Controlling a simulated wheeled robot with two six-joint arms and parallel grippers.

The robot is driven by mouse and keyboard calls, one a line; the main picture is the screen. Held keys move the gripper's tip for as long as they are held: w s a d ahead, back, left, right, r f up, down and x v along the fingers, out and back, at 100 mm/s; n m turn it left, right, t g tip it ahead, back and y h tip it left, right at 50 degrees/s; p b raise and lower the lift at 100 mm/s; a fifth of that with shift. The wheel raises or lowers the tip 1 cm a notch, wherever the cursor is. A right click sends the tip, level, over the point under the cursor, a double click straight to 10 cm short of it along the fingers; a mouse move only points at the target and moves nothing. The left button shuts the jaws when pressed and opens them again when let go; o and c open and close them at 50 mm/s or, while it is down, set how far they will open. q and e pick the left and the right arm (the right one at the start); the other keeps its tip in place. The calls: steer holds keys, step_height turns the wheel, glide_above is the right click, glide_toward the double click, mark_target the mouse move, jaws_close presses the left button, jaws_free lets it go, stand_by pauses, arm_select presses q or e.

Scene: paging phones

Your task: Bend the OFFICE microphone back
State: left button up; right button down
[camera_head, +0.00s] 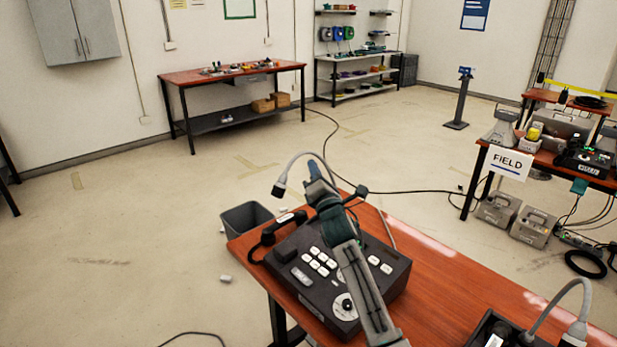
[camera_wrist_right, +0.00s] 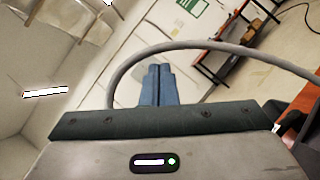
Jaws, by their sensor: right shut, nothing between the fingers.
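A dark desk phone unit (camera_head: 330,310) with white keys sits on the near red table, its handset (camera_head: 275,232) at its left side. A grey gooseneck microphone (camera_head: 299,155) arches above the unit, its dark head (camera_head: 279,190) hanging down on the left. No OFFICE label is readable. My right gripper (camera_head: 316,170) is beside the arch, its arm covering part of the unit. In the wrist view the right fingers (camera_wrist_right: 158,85) are shut and empty, with the gooseneck (camera_wrist_right: 205,46) arching around and above them; I cannot tell if they touch. My left gripper is out of view.
Another unit (camera_head: 495,330) with a grey gooseneck (camera_head: 552,300) stands at the table's lower right. A grey bin (camera_head: 246,218) is on the floor by the left edge. A FIELD sign (camera_head: 507,162) hangs on the right table. Bare red tabletop (camera_head: 450,290) lies between the units.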

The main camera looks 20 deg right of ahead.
steer(key=w+d+r+m+g+h+p, duration=0.1)
steer(key=w+d+r+m+p, duration=0.1)
steer(key=d, duration=0.5)
steer(key=shift+w+d+r+m+p, duration=0.35)
steer(key=shift+r+m+p, duration=0.3)
steer(key=shift+p, duration=0.3)
steer(key=shift+f, duration=0.1)
